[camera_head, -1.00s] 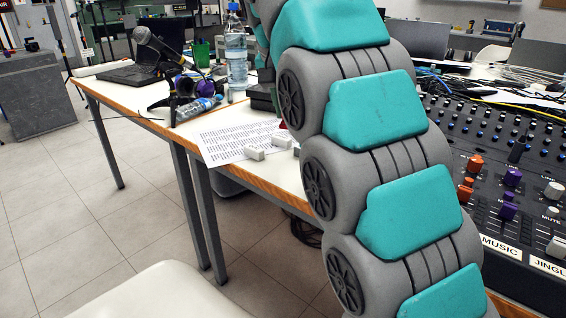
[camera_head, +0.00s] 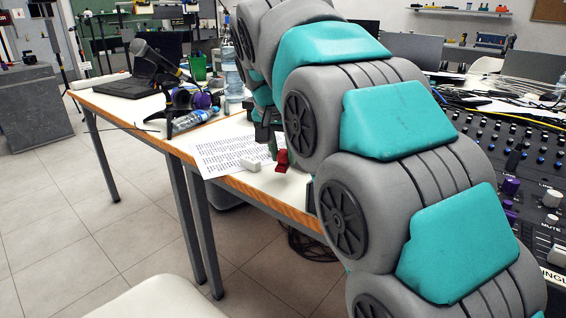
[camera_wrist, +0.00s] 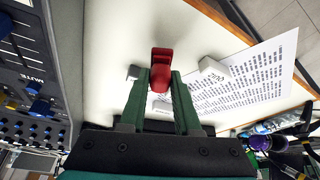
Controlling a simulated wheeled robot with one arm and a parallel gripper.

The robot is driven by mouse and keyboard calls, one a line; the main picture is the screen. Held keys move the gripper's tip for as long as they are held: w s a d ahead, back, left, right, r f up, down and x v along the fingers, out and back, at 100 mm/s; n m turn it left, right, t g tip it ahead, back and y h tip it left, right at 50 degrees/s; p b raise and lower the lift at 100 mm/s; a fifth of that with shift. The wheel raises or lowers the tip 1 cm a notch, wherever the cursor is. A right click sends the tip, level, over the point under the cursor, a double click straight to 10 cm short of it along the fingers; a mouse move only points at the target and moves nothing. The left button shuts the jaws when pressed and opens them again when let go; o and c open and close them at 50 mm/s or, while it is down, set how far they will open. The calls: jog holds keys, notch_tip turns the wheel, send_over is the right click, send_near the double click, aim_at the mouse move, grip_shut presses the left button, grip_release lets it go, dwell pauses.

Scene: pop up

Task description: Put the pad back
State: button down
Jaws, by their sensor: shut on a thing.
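A small red piece (camera_wrist: 161,72), likely the pad, sits between the green fingertips of my gripper (camera_wrist: 161,86) in the wrist view. My gripper is shut on it, above the white table top. The red piece (camera_head: 282,161) also shows beside my arm in the head view. My fingers (camera_head: 270,143) are partly hidden there by the arm. The mixing console (camera_head: 490,150) lies to the right in the head view, and its edge (camera_wrist: 38,75) is at the left of the wrist view. Its front part is hidden by my arm.
A small white block (camera_head: 250,163) lies near the printed sheet (camera_head: 225,155); the block (camera_wrist: 214,70) shows in the wrist view too. Cables (camera_head: 500,100) run behind the console.

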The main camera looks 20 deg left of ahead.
jog(key=shift+f, duration=1.25)
jog(key=shift+f, duration=0.15)
jog(key=c, duration=0.6)
grip_release()
jog(key=shift+v, duration=6.15)
